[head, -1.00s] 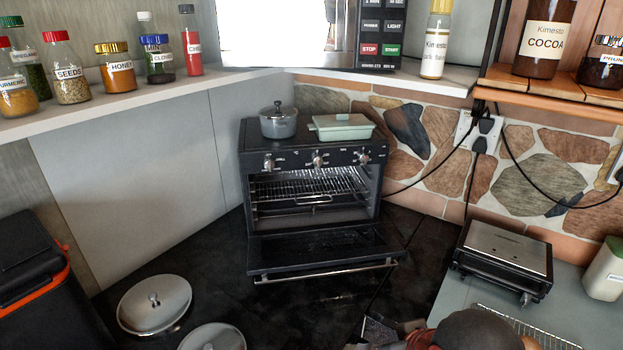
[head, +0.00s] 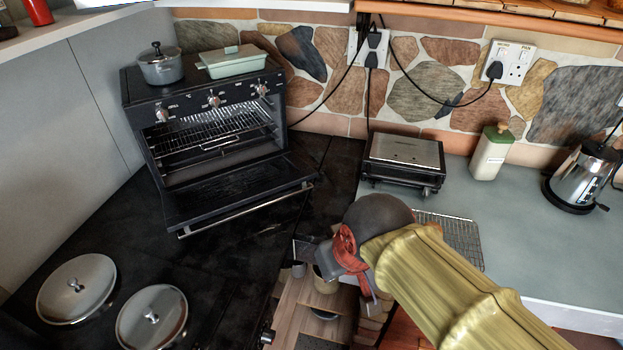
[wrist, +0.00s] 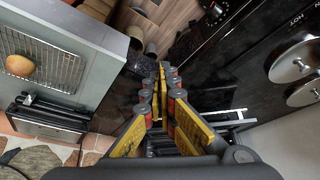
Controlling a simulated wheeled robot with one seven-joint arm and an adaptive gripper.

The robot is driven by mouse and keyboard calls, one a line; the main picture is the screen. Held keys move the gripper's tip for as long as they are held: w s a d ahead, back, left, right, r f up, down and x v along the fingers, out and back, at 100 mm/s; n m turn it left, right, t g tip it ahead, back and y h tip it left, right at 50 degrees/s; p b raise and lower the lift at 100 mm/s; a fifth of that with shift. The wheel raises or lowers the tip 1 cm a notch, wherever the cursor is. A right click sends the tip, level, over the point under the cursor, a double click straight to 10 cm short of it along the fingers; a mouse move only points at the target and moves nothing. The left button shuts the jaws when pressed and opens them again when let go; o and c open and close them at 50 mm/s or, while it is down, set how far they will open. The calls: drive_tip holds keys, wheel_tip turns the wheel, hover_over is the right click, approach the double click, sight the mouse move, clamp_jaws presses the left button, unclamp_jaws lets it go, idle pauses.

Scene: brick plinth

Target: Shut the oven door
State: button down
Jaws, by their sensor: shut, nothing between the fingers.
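The black oven (head: 212,108) stands against the back wall, at the left in the head view. Its door (head: 235,192) hangs open, folded down and outward, with a silver handle bar (head: 247,209) along its front edge. The rack inside shows. My gripper (head: 299,252) is to the right of and nearer than the door, apart from it. In the wrist view my gripper's yellow-sided fingers (wrist: 162,72) are together with nothing between them. A metal bar at the right of the fingers may be the door handle, but I cannot tell for sure.
A grey pot (head: 160,66) and a green lidded dish (head: 231,62) sit on the oven. Two round lids (head: 77,289) lie on the dark counter at front left. A sandwich press (head: 403,160) and a wire rack (head: 452,238) are on the grey counter at right.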

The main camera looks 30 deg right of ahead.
wheel_tip(320, 180, down, 4)
drive_tip(key=d+r+m+g, duration=0.1)
drive_tip(key=m, duration=0.1)
drive_tip(key=m+t+p, duration=0.3)
drive_tip(key=m+t, duration=0.5)
drive_tip(key=m, duration=2.4)
approach(321, 206)
wheel_tip(321, 206, up, 4)
drive_tip(key=shift+s+d+f+y, duration=0.1)
drive_tip(key=shift+f+y, duration=0.05)
drive_tip(key=shift+y, duration=0.25)
drive_tip(key=shift+d+m, duration=0.15)
drive_tip(key=shift+m, duration=0.15)
drive_tip(key=b+x, duration=0.3)
drive_tip(key=x, duration=0.6)
drive_tip(key=shift+f, duration=0.15)
drive_tip(key=shift+w, duration=0.6)
wheel_tip(321, 206, up, 3)
drive_tip(key=shift+f, duration=0.15)
drive_tip(key=shift+w+r, duration=0.2)
drive_tip(key=shift+r, duration=0.35)
drive_tip(key=shift+r+p, duration=0.2)
drive_tip(key=shift+p, duration=0.2)
